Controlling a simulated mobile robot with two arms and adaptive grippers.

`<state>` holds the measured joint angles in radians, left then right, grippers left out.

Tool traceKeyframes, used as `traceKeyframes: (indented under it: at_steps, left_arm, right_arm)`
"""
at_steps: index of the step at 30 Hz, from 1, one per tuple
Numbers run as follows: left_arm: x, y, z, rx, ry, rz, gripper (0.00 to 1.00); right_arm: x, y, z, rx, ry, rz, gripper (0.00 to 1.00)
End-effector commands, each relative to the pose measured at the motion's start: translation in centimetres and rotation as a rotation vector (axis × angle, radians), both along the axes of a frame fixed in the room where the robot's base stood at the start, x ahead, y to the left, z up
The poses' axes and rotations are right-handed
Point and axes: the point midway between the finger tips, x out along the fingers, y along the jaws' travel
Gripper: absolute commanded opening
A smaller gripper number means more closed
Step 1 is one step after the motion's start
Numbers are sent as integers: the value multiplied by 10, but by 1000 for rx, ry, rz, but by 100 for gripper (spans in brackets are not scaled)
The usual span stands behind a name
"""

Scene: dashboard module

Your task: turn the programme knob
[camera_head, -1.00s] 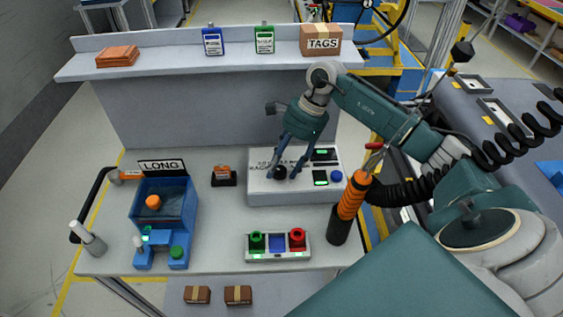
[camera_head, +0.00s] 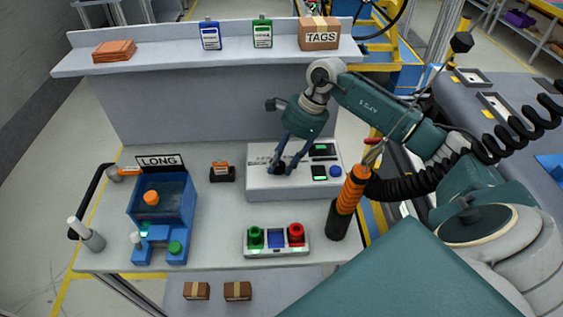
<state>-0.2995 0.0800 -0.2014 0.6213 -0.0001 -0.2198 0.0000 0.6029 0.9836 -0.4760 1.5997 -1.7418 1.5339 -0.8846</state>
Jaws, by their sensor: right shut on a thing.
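The programme knob (camera_head: 280,169) is a small black knob on the top of a white control box (camera_head: 257,187) near the middle of the table. My right gripper (camera_head: 284,170) reaches down from the upper right and is shut on the knob, its fingers on either side. The fingers cover part of the knob and of the printing on the box, so the knob's pointing direction cannot be read. The box also has a dark display, a green-lit panel and a blue button at its right. My left gripper is not in view.
A button panel (camera_head: 277,252) with green and red buttons stands in front of the box. An orange-and-black handled tool (camera_head: 350,200) stands upright at the right. A blue LONG fixture (camera_head: 160,210) is at the left. Several items sit on the back shelf (camera_head: 150,58).

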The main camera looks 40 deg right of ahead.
Motion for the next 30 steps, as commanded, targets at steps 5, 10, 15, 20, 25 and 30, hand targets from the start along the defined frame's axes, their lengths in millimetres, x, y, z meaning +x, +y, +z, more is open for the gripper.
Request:
traceKeyframes:
  at_steps: [5,10,15,20,25,30]
  left_arm:
    - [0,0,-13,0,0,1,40]
    - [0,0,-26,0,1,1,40]
    - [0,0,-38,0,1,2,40]
    - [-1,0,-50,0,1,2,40]
    - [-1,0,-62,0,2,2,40]
    - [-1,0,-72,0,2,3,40]
  right_arm:
    - [3,1,1,3,-16,-125,8]
    - [2,1,1,3,-17,-279,8]
    - [2,2,2,4,-20,-440,8]
    - [2,3,3,7,-22,-592,8]
    - [3,4,4,8,-25,-753,8]
    - [3,5,5,11,-26,-912,8]
